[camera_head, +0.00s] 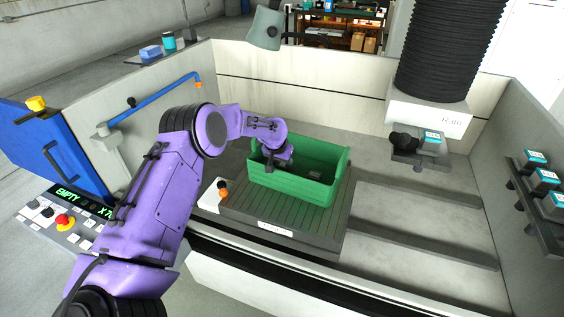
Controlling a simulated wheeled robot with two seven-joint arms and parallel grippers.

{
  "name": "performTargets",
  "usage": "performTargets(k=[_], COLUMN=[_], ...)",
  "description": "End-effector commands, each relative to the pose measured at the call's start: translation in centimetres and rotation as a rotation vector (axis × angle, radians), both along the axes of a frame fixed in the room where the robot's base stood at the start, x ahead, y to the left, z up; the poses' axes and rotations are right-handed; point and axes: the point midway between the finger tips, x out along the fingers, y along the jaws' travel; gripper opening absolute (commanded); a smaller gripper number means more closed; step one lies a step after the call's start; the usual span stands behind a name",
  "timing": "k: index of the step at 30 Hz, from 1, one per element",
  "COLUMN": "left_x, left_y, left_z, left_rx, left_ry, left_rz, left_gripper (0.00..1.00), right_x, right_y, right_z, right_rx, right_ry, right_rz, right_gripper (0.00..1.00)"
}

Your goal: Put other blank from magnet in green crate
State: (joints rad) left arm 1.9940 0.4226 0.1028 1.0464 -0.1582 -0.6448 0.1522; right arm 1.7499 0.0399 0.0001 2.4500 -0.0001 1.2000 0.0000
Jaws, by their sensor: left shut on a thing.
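The green crate (318,192) stands on the slatted grey magnet plate (290,222) in the middle of the machine bed. My purple left arm reaches in from the left. Its gripper (277,163) is at the left part of the crate, low over its opening. It is shut on a small dark grey piece, apparently a blank, mostly hidden by the fingers and the crate wall. I cannot tell whether that piece touches the crate floor. Another small grey blank (316,174) lies inside the crate towards the right. My right gripper is not in view.
A black bellows column (450,45) with a machine head hangs at the upper right. Grey walls enclose the bed. The bed right of the plate is free, crossed by dark rails.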

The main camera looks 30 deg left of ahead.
Motion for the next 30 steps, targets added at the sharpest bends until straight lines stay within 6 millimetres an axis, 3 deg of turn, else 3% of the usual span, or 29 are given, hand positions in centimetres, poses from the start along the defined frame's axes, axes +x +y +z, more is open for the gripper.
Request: performTargets(k=[4, 5, 6, 7, 18, 30], left_x=[0.1, 0.0, 0.0, 0.0, -0.2, -3.7], left_y=[0.0, 0.0, 0.0, 0.0, -0.1, -0.6], left_z=[-0.4, -0.4, -0.3, -0.3, 0.6, 9.1], left_rx=[0.000, 0.000, 0.000, 0.000, -0.001, -0.001], left_ry=[-0.002, 0.000, 0.000, 0.000, -0.001, -0.002], left_rz=[0.000, 0.000, 0.000, 0.000, 0.000, 0.000], left_gripper=[0.03, 0.58, 0.71, 0.74, 0.74, 0.74], right_x=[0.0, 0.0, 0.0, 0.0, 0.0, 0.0], right_y=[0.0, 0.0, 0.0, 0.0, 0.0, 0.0], right_z=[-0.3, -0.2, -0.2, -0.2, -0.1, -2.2], right_rx=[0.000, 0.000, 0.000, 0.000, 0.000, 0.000], right_ry=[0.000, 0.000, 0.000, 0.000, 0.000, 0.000], right_rz=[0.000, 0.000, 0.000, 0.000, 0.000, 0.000], right_gripper=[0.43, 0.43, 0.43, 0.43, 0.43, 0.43])
